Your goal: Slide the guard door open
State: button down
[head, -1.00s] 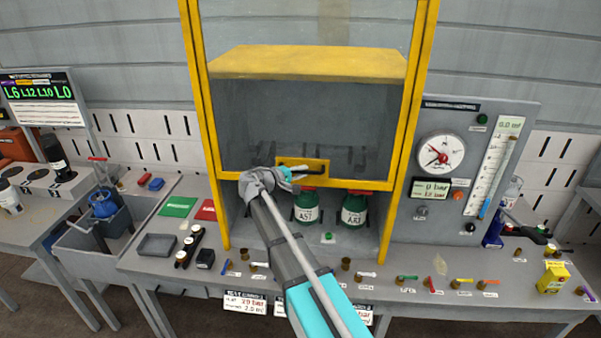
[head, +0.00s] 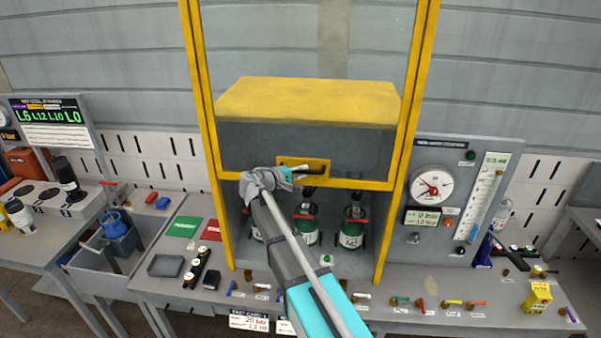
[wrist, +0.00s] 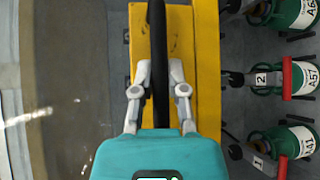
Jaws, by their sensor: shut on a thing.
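The guard door (head: 350,183) is a clear pane in a yellow frame on the front of a tall yellow cabinet. It stands partly raised, with an open gap below its bottom bar. Its black bar handle (head: 311,170) sits on a yellow plate at the bottom bar. My gripper (head: 288,172) is shut on this handle. In the wrist view, the two grey fingers (wrist: 158,78) lie on either side of the black handle (wrist: 157,30). Green gas cylinders (head: 305,235) stand in the cabinet below the door; my arm partly hides one.
A gauge panel (head: 452,195) stands right of the cabinet. The bench holds a row of small fittings and coloured tags, a yellow box (head: 538,297), green (head: 184,226) and red cards, and a grey tray (head: 166,265). A blue valve (head: 114,222) is at the left.

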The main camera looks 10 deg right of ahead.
aim_at(302, 157)
jog(key=shift+r+p, duration=2.15)
jog(key=shift+r, duration=0.55)
jog(key=c, duration=0.6)
grip_release()
jog(key=shift+c, duration=0.2)
jog(key=shift+s, duration=0.15)
